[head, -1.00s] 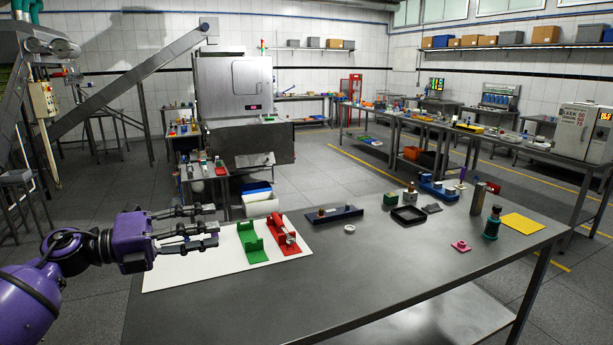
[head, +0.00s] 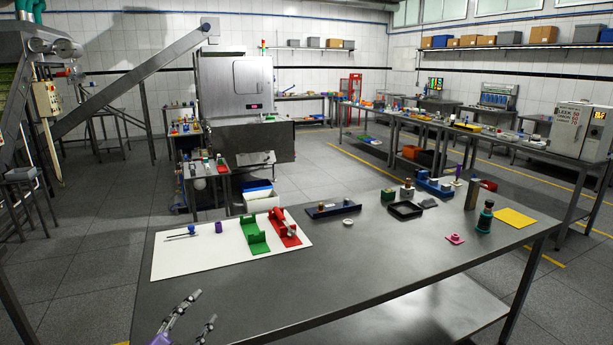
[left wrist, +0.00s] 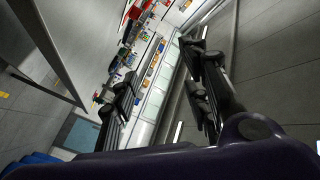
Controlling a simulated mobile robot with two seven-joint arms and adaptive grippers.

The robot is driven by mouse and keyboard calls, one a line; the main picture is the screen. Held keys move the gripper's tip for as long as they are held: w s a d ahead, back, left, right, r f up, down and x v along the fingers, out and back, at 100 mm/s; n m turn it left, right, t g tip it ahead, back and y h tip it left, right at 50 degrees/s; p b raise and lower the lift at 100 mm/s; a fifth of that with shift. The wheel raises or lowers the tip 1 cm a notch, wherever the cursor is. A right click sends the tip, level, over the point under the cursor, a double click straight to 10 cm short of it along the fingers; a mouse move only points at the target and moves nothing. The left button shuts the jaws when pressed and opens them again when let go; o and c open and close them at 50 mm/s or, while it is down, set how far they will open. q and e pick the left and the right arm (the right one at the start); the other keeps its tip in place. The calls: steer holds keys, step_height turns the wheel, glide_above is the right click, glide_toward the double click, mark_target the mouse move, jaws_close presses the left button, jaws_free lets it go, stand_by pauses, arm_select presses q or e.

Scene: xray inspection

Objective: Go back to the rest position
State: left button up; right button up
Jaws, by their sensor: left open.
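My left gripper (head: 190,318) is at the bottom left of the head view, over the near left part of the metal table (head: 330,285). Its fingers are apart and nothing is between them. In the left wrist view the open fingers (left wrist: 160,95) also show empty, with the room tilted behind them. My right gripper is in neither view.
On the table, a white sheet (head: 200,261) carries a green holder (head: 254,237), a red holder (head: 284,228), a small purple piece (head: 218,228) and thin grey rods (head: 180,236). Farther right stand a black tray (head: 405,210) and a dark green bottle (head: 485,217). The table's near middle is clear.

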arm_select(q)
steer(key=s+d+f+n+g+y, duration=0.1)
steer(key=s+f+n+g+y, duration=0.4)
steer(key=s+f, duration=0.95)
steer(key=s+d+f+n+g, duration=0.2)
steer(key=s+f, duration=0.5)
steer(key=s, duration=0.5)
steer(key=s+d+f+n+g, duration=0.2)
steer(key=s+f+n, duration=0.2)
steer(key=s+f, duration=0.3)
steer(key=s, duration=0.4)
steer(key=shift+s+h, duration=0.3)
steer(key=shift+s, duration=0.1)
